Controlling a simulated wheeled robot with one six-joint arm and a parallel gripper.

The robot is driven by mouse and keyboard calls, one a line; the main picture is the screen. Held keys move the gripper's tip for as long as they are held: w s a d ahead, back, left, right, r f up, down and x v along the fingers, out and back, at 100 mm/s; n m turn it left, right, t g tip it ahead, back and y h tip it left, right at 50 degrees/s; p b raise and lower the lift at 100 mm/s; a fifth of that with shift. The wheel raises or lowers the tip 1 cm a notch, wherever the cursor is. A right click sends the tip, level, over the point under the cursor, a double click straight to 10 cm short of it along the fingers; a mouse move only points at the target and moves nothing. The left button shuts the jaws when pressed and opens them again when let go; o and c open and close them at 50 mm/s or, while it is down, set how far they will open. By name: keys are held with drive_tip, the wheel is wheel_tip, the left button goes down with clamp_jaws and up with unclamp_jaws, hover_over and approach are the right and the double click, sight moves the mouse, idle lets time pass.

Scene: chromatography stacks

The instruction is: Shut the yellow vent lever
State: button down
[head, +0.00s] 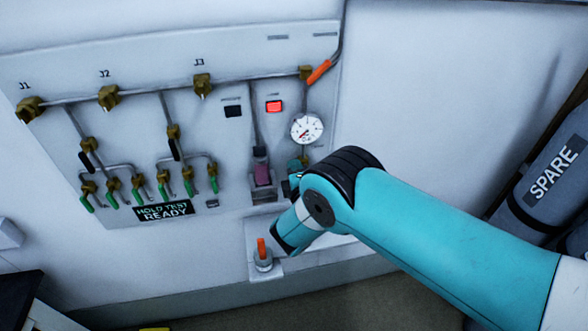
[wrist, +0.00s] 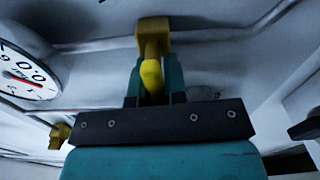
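The yellow vent lever (wrist: 152,76) shows in the wrist view, hanging from a brass valve body (wrist: 153,33) and pointing toward the camera. My gripper (wrist: 155,62) has its two teal fingers close against either side of the lever, with no clear gap, so it looks shut on it. In the head view my teal gripper (head: 296,168) is at the panel just below the round gauge, partly hidden by my wrist. The lever cannot be made out there.
The white pressure gauge (head: 307,128) is just above my gripper. An orange-handled lever (head: 319,71) sits higher on the pipe. A pink-purple block (head: 262,174) is close on the left. An orange-topped fitting (head: 262,250) stands below. A grey SPARE cylinder (head: 548,185) is at right.

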drive_tip(key=shift+r+m+b, duration=0.15)
drive_tip(key=shift+m+b, duration=0.45)
drive_tip(key=shift+a, duration=0.1)
drive_tip(key=c, duration=1.2)
unclamp_jaws()
drive_tip(key=shift+s, duration=0.1)
drive_tip(key=shift+o, duration=0.2)
